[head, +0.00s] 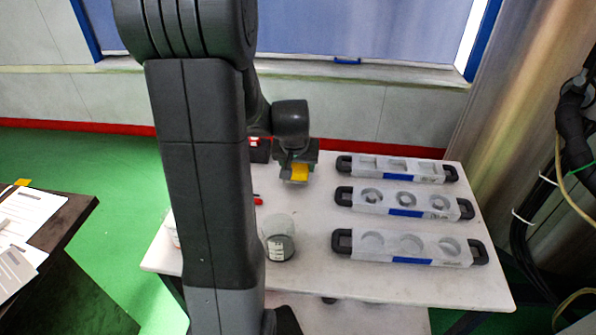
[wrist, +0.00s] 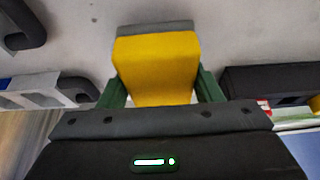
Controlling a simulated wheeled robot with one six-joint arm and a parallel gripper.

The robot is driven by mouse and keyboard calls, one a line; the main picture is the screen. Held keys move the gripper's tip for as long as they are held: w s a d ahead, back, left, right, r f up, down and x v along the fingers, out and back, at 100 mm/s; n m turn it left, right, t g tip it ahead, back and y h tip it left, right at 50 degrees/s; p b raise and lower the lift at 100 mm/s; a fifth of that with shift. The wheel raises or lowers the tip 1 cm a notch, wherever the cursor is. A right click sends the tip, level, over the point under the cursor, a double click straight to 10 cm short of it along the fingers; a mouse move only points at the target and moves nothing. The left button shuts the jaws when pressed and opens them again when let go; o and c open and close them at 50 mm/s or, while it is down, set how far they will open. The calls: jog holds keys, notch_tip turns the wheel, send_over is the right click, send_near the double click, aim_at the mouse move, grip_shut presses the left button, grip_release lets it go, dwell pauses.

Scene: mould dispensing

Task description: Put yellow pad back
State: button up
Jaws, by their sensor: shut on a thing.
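The yellow pad (head: 300,172) is held at the end of my arm, above the back part of the white table. In the wrist view, the yellow pad (wrist: 157,68) has a grey strip along its far edge. It sits between the two green fingers of my gripper (wrist: 160,88), which is shut on it. In the head view, my gripper (head: 297,176) is just right of a black box (head: 260,151), partly hidden by my arm. The black box (wrist: 265,82) also shows at the right of the wrist view, with a bit of yellow near it.
Three clear mould trays with black handles, back (head: 397,171), middle (head: 404,203) and front (head: 410,247), lie on the right of the table (head: 310,255). A glass beaker (head: 279,238) with dark contents stands near the middle. A small red thing (head: 258,200) lies beside my arm.

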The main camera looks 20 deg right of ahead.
jog(key=shift+f, duration=1.15)
jog(key=shift+f, duration=0.2)
jog(key=o, duration=1)
jog(key=shift+r, duration=0.15)
jog(key=shift+r, duration=0.25)
jog(key=p+v, duration=0.1)
jog(key=v, duration=1)
jog(key=shift+s+r, duration=0.1)
jog(key=shift+r, duration=0.15)
